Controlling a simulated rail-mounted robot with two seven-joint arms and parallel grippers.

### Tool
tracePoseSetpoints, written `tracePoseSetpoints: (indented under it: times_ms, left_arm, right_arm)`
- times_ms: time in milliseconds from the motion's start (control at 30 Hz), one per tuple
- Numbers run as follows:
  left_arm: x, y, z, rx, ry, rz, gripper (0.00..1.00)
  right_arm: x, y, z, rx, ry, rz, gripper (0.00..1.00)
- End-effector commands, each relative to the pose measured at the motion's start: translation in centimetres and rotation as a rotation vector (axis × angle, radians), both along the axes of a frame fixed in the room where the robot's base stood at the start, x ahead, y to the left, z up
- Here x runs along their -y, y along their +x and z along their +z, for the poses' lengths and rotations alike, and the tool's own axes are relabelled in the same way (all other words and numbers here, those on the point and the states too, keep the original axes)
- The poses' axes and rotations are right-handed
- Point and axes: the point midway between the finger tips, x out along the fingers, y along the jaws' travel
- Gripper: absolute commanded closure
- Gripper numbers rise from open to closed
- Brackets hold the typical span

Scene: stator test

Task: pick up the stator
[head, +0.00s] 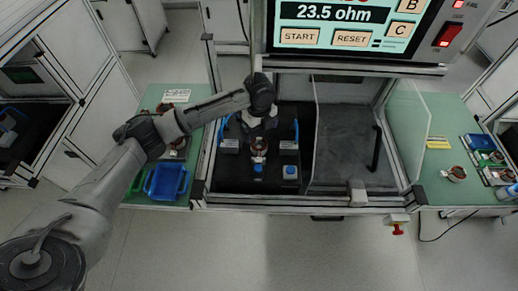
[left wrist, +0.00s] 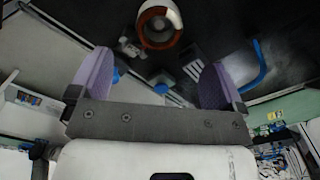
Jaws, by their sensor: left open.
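A stator (head: 259,146), a copper-coloured ring, sits in the fixture inside the test bay. My left gripper (head: 259,127) is over the bay, just behind and above the stator in the head view. In the left wrist view its two purple-padded fingers (left wrist: 157,75) are wide apart with nothing between them; the stator is beyond the fingertips. My right gripper is in neither view.
The test bay has clear panels (head: 408,125) on its right and a screen (head: 345,25) above reading 23.5 ohm. Blue knobs (head: 290,172) stand near the stator. A blue bin (head: 167,182) is on the left table. Another stator (head: 456,173) is on the right table (head: 436,190).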

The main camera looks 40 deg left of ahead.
Motion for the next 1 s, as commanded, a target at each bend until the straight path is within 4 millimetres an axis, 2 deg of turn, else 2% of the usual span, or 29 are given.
tracePoseSetpoints:
  times_ms: [100, 200, 567, 900, 1000]
  left_arm:
    - [0.0, -0.1, -1.9, -0.002, 0.000, 0.001, 0.05]
    - [0.0, 0.0, -2.9, -0.001, 0.000, 0.001, 0.05]
    - [0.0, -0.1, -4.4, 0.000, 0.000, 0.000, 0.05]
    - [0.0, -0.2, -8.5, -0.001, 0.000, 0.002, 0.05]
    - [0.0, -0.2, -9.0, 0.000, 0.001, 0.001, 0.05]
  right_arm:
    - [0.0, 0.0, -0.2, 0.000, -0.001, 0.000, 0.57]
    - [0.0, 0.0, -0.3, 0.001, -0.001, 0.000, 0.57]
    - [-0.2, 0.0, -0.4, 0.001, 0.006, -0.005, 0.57]
    - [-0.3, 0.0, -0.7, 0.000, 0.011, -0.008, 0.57]
    - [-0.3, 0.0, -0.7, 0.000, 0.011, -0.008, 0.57]
